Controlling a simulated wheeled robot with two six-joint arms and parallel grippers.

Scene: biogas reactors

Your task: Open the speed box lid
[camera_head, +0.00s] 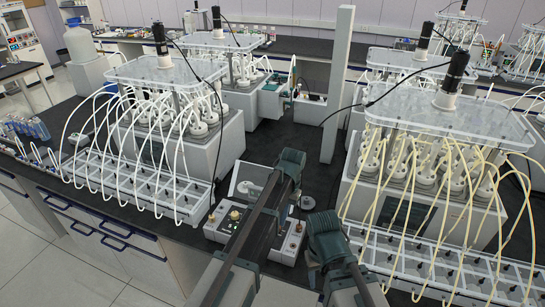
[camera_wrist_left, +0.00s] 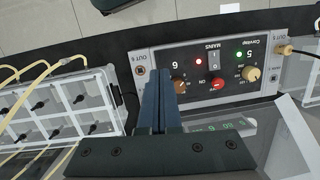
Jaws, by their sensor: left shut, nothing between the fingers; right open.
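The speed box is a grey control unit (camera_head: 228,222) in the middle of the dark bench, partly hidden behind my left arm. In the head view my left fingertips are hidden. My right gripper's fingers are not visible; only that arm shows.
Reactor units with tubes stand left (camera_head: 187,145) and right (camera_head: 405,210) of the box. A clear rack (camera_head: 135,190) stands in front on the left, another (camera_head: 440,270) on the right. A grey post (camera_head: 337,85) rises behind. Thin tubes loop close to the arms.

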